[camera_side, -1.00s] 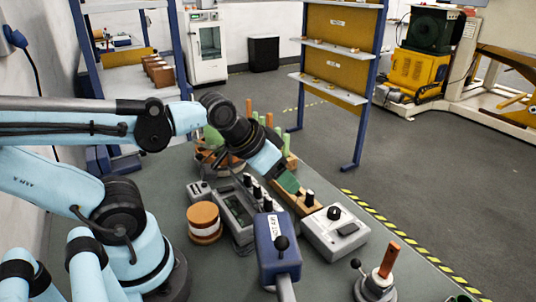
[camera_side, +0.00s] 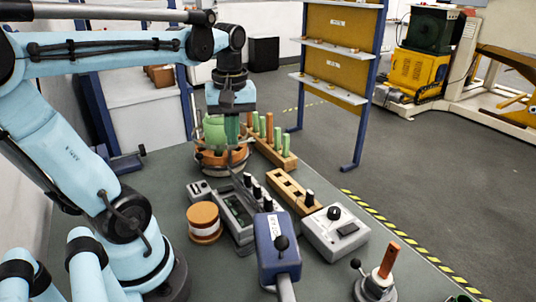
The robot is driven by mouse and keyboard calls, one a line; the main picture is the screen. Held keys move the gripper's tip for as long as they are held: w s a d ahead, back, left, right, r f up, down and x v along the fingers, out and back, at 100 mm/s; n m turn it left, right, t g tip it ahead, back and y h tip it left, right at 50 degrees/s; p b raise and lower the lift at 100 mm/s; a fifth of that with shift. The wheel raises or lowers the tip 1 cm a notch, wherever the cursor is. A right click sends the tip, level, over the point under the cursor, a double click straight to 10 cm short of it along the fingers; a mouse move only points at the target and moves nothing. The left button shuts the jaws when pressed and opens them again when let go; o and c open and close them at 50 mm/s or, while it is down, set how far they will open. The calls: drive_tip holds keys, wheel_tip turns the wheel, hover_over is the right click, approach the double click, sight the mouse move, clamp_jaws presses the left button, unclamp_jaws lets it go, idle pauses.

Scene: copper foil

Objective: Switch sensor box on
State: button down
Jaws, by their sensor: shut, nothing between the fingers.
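Several control boxes stand on the table, and I cannot tell by label which is the sensor box. A light grey box (camera_side: 320,242) has a black knob on top and a dark rectangular patch on its near right side. A blue box (camera_side: 269,240) with a white label and a black ball-topped lever stands left of it. A grey device (camera_side: 231,222) with a dark panel and several black knobs is behind the blue box. My gripper (camera_side: 231,140) points down at the back of the table, in front of a green item in a round orange-brown holder. It is shut and empty, apart from the boxes.
A wooden block (camera_side: 284,187) with a black knob lies behind the light grey box. A wooden rack (camera_side: 273,154) of green and orange pegs, an orange-and-white spool (camera_side: 204,232) and a small joystick base (camera_side: 374,287) stand around.

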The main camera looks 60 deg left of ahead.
sight(219, 188)
drive_tip(key=n, duration=0.1)
drive_tip(key=s+a+r+n+g, duration=0.1)
drive_tip(key=a+n, duration=0.1)
drive_tip(key=shift+s+a+r+g+h, duration=0.2)
drive_tip(key=shift+s+r+g+h, duration=0.05)
drive_tip(key=shift+s+g+h, duration=0.1)
drive_tip(key=f, duration=0.4)
drive_tip(key=s+f, duration=0.1)
drive_tip(key=f, duration=0.4)
drive_tip(key=s+f, duration=0.1)
drive_tip(key=f, duration=0.3)
drive_tip(key=shift+f, duration=0.4)
drive_tip(key=shift+f, duration=0.1)
drive_tip(key=shift+s+f, duration=0.1)
drive_tip(key=shift+f, duration=0.1)
drive_tip(key=shift+w+r, duration=0.3)
drive_tip(key=shift+w, duration=0.5)
